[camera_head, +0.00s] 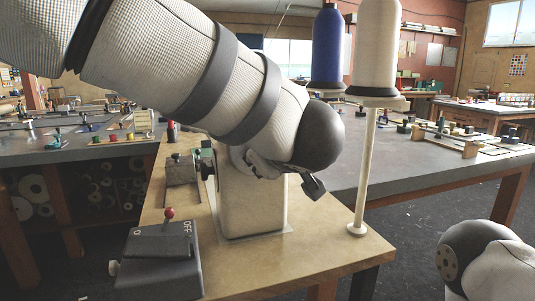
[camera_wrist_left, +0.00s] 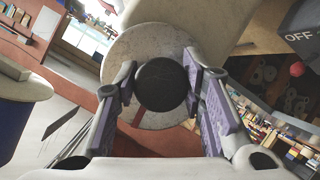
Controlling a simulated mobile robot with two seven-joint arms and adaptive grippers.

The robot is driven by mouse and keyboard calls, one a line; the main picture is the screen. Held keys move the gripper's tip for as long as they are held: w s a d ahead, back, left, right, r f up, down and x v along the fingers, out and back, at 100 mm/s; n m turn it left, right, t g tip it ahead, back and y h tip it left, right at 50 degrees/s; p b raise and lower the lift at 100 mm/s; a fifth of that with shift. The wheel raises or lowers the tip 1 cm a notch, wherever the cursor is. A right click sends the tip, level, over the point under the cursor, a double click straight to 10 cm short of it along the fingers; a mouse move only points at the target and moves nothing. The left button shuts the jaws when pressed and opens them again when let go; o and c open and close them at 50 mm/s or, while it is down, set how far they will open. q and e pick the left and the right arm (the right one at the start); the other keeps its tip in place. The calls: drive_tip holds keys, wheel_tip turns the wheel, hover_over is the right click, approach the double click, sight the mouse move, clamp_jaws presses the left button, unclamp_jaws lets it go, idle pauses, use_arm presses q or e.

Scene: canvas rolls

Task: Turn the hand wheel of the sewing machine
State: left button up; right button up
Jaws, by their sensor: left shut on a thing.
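The pale sewing machine (camera_head: 252,208) stands on a wooden table, its upper part hidden behind my left arm in the head view. In the left wrist view its hand wheel (camera_wrist_left: 150,42) is a pale round disc with a dark round knob (camera_wrist_left: 162,84) in front and a red mark low on its face. My left gripper (camera_wrist_left: 160,82) is shut on this dark knob, one finger on each side. In the head view the hand wheel is hidden and only part of the left gripper shows under the arm. My right gripper is not in view.
A grey switch box (camera_head: 157,262) with a red-tipped lever sits at the table's front left. A blue thread cone (camera_head: 327,48) and a white one (camera_head: 378,45) stand on a post (camera_head: 366,170) at the right. Grey workbenches (camera_head: 425,155) stand behind.

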use_arm(q)
drive_tip(key=shift+r+m, duration=0.1)
drive_tip(key=shift+m, duration=0.3)
drive_tip(key=shift+a, duration=0.1)
drive_tip(key=o, duration=1.1)
drive_tip(key=shift+o, duration=0.2)
drive_tip(key=v, duration=0.7)
drive_tip(key=shift+s, duration=0.15)
